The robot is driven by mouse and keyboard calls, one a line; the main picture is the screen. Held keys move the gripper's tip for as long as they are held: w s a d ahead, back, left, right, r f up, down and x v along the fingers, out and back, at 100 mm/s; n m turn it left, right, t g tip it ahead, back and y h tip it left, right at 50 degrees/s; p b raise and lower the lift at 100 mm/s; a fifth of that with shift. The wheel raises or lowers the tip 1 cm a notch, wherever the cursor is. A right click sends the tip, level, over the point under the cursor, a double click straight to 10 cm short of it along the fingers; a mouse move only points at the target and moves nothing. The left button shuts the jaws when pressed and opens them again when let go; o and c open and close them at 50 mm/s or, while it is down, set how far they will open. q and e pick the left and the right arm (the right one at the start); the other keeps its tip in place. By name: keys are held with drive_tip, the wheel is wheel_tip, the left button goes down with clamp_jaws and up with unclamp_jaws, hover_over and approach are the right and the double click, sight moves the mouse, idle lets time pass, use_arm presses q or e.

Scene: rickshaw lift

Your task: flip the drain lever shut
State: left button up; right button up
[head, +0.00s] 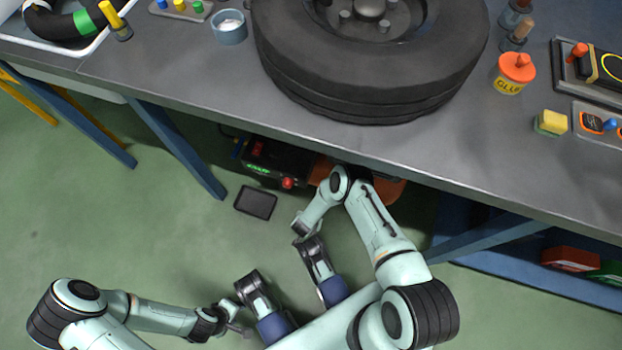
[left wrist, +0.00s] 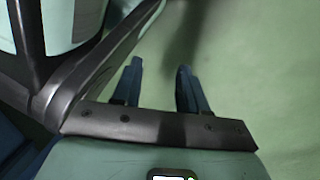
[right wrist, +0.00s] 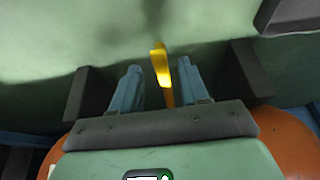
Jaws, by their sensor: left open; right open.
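The drain lever (right wrist: 162,68) shows in the right wrist view as a narrow yellow bar. It lines up with the gap between the fingers of my right gripper (right wrist: 160,72). That gripper is open, with space on both sides of the lever; I cannot tell whether the lever is between the fingers or beyond them. Orange tank surface (right wrist: 285,140) shows at the lower corners of that view. The orange tank (head: 388,191) also shows under the bench in the head view, partly behind my right arm. My left gripper (left wrist: 159,70) is open and empty above the floor.
The workbench (head: 210,85) overhangs the tank and carries a tyre (head: 370,85), a glue pot (head: 514,75) and small items. A black box with a red knob (head: 280,165) is beside the tank. A dark pad (head: 256,202) lies on the green floor. Floor at left is clear.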

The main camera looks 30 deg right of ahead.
drive_tip(key=shift+w+d+f, duration=0.15)
drive_tip(key=shift+d+f, duration=0.05)
drive_tip(key=shift+f, duration=0.35)
use_arm(q)
drive_tip(key=shift+s+f, duration=0.35)
drive_tip(key=shift+s, duration=0.25)
use_arm(e)
clamp_jaws()
use_arm(q)
drive_tip(key=shift+w+r, duration=0.1)
